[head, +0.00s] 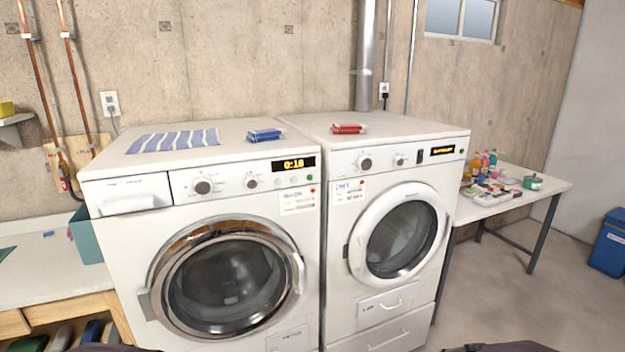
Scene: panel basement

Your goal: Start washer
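The washer (130,262) is the white front-loading machine on the left, with a round chrome-rimmed door (228,277) that looks shut. Its display (293,164) is lit and seems to read 0:16 or 0:18. A large knob (202,187) and a smaller knob (251,183) sit on its panel, with small round buttons (286,181) below the display. Neither gripper is visible; only dark shapes, perhaps parts of my arms, show at the bottom edge.
A similar white dryer (340,300) stands right beside the washer, its door shut. A striped cloth (173,140) and blue bundle (265,135) lie on the washer, a red bundle (348,129) on the dryer. A cluttered table (540,187) stands right; a counter (50,278) is left.

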